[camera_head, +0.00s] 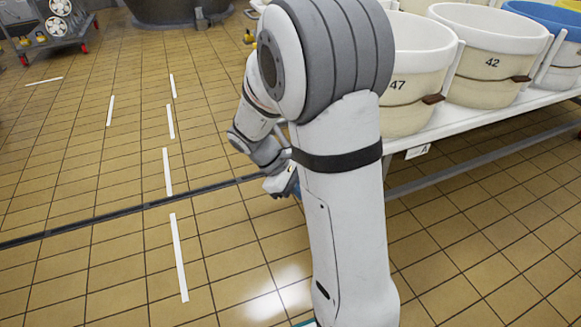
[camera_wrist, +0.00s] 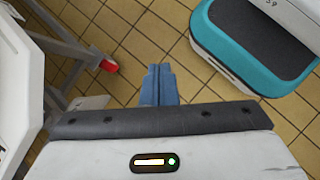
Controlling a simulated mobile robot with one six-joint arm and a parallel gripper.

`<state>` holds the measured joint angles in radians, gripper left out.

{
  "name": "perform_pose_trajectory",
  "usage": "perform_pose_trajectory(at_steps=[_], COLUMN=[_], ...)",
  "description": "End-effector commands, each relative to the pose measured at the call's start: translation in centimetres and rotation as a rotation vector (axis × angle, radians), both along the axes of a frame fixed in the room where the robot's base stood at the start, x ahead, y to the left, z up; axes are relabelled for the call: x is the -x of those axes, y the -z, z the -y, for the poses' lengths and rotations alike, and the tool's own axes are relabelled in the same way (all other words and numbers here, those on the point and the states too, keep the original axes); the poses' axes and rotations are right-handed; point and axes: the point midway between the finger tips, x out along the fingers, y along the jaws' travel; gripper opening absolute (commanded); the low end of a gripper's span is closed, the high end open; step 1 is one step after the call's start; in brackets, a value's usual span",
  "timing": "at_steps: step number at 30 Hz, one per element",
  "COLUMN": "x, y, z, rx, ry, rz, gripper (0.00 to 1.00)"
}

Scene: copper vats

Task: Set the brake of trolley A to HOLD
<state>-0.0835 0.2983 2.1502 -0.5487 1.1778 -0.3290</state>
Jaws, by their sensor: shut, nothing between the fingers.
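Trolley A is the long white bench (camera_head: 450,122) on the right in the head view. It carries a small label "A" (camera_head: 417,151) on its near edge. In the wrist view a grey leg frame (camera_wrist: 65,45) stands at upper left, with a red piece (camera_wrist: 109,67) at its end. I cannot tell whether this red piece is the brake or a wheel. My gripper (camera_wrist: 159,70) shows blue fingers, shut and empty, pointing down over the tiles, to the right of the red piece and apart from it. In the head view my arm mostly hides my gripper (camera_head: 290,187).
Tubs 47 (camera_head: 405,65) and 42 (camera_head: 490,50) and a blue tub (camera_head: 553,18) stand on the trolley. Another trolley with red wheels (camera_head: 55,30) and a dark vat (camera_head: 178,10) are at the back. The tiled floor on the left is clear, crossed by a drain (camera_head: 120,208).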

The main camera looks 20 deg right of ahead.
Motion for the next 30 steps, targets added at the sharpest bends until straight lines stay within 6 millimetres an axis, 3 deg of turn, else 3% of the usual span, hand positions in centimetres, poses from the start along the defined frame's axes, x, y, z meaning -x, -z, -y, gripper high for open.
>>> perform_pose_trajectory(at_steps=[11, 18, 24, 30], x=[-9.3, -14.1, -16.6, -17.1], y=[5.4, 11.1, 17.1, 23.6], z=[4.3, 5.2, 4.7, 3.2], rx=[0.282, 0.464, 0.63, 0.807], ry=[-0.486, -0.764, -0.976, -1.162], rz=[-0.522, -0.85, -1.113, -1.355], gripper=[0.0, 0.0, 0.0, 0.0])
